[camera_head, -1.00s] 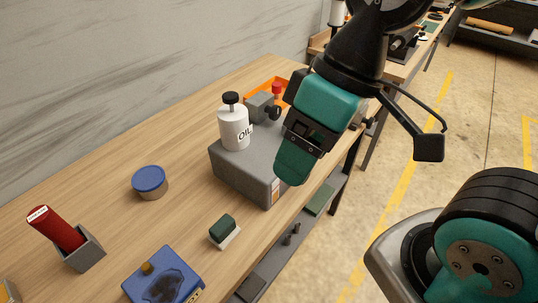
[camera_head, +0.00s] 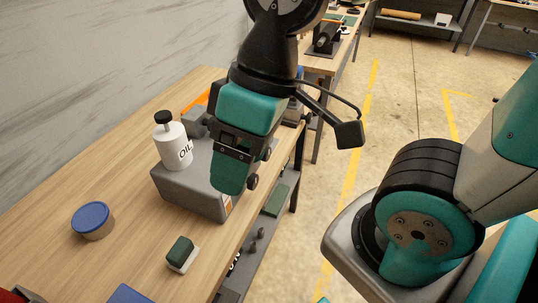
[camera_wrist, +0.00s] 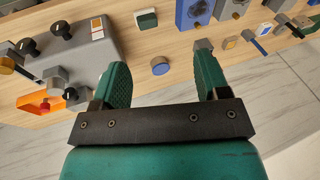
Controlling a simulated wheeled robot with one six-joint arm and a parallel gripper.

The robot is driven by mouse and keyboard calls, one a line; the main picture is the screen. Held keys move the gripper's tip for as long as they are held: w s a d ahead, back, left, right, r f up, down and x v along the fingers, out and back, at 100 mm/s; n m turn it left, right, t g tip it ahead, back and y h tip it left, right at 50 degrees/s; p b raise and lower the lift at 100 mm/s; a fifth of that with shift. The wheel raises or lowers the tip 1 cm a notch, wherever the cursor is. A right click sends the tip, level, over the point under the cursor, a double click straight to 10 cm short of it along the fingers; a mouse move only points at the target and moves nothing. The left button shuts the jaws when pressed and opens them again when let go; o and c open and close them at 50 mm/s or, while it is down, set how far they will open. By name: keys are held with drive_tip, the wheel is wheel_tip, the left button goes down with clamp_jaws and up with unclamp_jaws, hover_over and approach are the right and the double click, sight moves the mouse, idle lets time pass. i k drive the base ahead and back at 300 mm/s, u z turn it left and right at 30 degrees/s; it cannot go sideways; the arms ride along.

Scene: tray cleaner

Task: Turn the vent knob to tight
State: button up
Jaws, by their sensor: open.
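A grey box (camera_head: 185,193) stands on the wooden bench in the head view. Black knobs, one (camera_head: 252,182) low and one (camera_head: 265,153) higher, show on its front side, just right of my gripper (camera_head: 230,188). In the wrist view the knobs (camera_wrist: 60,30) and (camera_wrist: 29,47) sit at the upper left on the grey box (camera_wrist: 95,52). I cannot tell which knob is the vent knob, and no setting is legible. My gripper (camera_wrist: 162,62) is open and empty, fingers wide apart. In the head view it overlaps the box; contact cannot be told.
A white oil bottle (camera_head: 172,146) stands on the box, with an orange tray (camera_wrist: 28,104) behind. A blue-lidded tin (camera_head: 92,220) and a green-and-white block (camera_head: 181,254) are on the bench. Open floor (camera_head: 400,110) lies to the right.

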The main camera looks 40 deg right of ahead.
sight(267, 157)
drive_tip(key=z, duration=0.4)
drive_tip(key=k, duration=1)
drive_tip(key=z, duration=0.7)
drive_tip(key=i, duration=0.65)
drive_tip(key=z, duration=0.15)
